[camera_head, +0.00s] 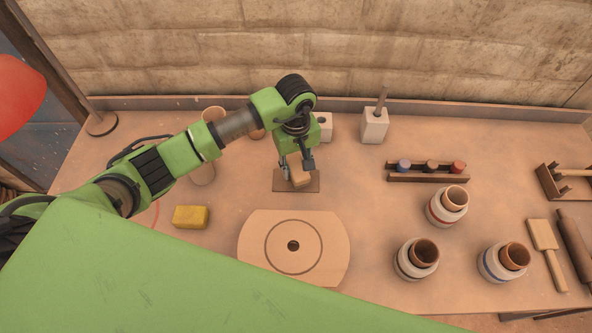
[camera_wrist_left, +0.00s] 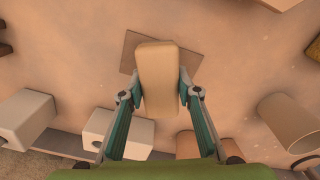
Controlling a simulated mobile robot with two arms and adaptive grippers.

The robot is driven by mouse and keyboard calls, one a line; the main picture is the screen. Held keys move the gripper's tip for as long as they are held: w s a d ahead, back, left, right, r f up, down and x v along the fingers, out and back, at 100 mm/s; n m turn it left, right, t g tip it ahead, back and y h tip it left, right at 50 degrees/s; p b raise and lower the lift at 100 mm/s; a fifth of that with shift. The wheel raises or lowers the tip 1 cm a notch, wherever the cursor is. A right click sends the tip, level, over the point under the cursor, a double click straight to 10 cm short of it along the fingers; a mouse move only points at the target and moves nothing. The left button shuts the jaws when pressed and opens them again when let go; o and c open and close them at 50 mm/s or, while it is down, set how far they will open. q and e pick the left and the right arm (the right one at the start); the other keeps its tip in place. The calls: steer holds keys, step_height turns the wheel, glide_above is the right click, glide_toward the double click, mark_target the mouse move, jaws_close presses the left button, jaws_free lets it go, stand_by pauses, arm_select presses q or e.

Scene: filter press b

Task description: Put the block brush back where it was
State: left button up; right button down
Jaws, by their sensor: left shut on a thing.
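The block brush (camera_head: 300,177) is a pale wooden block. My left gripper (camera_head: 297,168) is shut on it, with one finger on each side. In the left wrist view the brush (camera_wrist_left: 157,75) stands between the two fingertips of my left gripper (camera_wrist_left: 158,92). A flat brown mat (camera_head: 283,184) lies on the table directly under the brush, and it also shows in the left wrist view (camera_wrist_left: 131,50). I cannot tell whether the brush touches the mat. My right gripper is not in view.
White blocks (camera_head: 374,127) stand behind the gripper, one with a rod in it. A yellow sponge (camera_head: 190,217) lies at left. A round-marked board (camera_head: 257,248) lies in front. Several pots (camera_head: 416,262) and a rack of small colored jars (camera_head: 428,179) stand at right.

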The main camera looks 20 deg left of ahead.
mark_target(296, 174)
arm_select(q)
step_height(296, 174, down, 3)
steer(key=shift+w+a+f, duration=0.1)
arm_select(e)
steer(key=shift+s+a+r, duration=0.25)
arm_select(q)
steer(key=shift+f, duration=0.3)
steer(key=o, duration=1)
steer(key=shift+r, duration=0.1)
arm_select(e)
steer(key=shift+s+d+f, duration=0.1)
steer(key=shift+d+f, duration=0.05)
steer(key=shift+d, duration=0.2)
